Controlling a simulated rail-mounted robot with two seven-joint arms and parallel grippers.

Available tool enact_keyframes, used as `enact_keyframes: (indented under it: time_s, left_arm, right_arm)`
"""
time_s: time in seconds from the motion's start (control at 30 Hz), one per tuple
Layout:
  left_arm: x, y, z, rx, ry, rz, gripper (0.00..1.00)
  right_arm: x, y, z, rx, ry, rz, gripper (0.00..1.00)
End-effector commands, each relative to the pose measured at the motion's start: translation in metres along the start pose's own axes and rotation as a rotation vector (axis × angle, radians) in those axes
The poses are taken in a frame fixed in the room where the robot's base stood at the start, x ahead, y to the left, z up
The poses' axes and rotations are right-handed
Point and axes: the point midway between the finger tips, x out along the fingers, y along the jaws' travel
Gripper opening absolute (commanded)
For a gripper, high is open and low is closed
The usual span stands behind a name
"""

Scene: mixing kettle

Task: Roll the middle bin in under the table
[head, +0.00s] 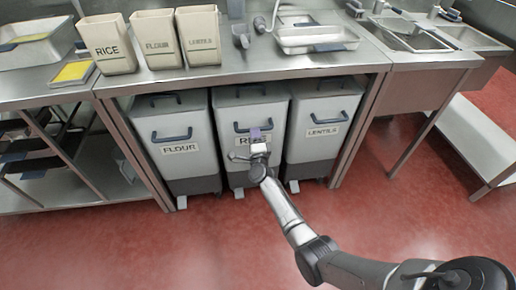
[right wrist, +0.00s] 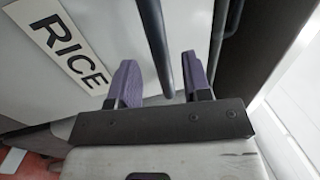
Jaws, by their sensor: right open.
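The middle bin (head: 228,121) is a grey-white bin with a dark base, a "RICE" label and a dark front handle. It stands between the flour and lentils bins at the table's front (head: 240,73), its front roughly in line with theirs. My right gripper (head: 257,137) is in front of its face and partly covers the label. In the right wrist view, its purple fingers (right wrist: 162,84) are apart, with the dark handle bar (right wrist: 158,42) between them. The label (right wrist: 62,42) shows beside them. My left gripper is out of view.
The flour bin (head: 180,132) stands close on the left and the lentils bin (head: 318,112) close on the right. Table legs flank the row. Open tubs (head: 107,45) and a metal tray (head: 316,38) stand on top. The red floor (head: 150,245) in front is clear.

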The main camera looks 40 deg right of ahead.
Motion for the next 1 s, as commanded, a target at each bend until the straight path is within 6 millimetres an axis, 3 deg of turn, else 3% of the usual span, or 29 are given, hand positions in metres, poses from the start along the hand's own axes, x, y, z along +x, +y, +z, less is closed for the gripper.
enact_keyframes:
  time_s: [0.03, 0.2, 0.43, 0.63, 1.0]
  left_arm:
    - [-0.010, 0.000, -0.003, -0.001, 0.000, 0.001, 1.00]
    - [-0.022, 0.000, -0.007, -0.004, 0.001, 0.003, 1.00]
    - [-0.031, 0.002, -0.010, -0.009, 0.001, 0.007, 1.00]
    - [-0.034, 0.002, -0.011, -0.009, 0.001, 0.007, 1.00]
    - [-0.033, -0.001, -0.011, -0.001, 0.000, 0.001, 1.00]
  right_arm:
    - [-0.012, -0.003, 0.000, 0.000, -0.001, 0.004, 0.44]
    - [-0.043, -0.003, 0.000, -0.002, -0.001, 0.002, 0.44]
    - [-0.073, -0.001, 0.000, -0.001, -0.001, 0.002, 0.44]
    - [-0.084, 0.000, 0.000, -0.001, -0.001, 0.001, 0.44]
    - [-0.085, 0.000, 0.000, -0.001, -0.001, 0.000, 0.44]
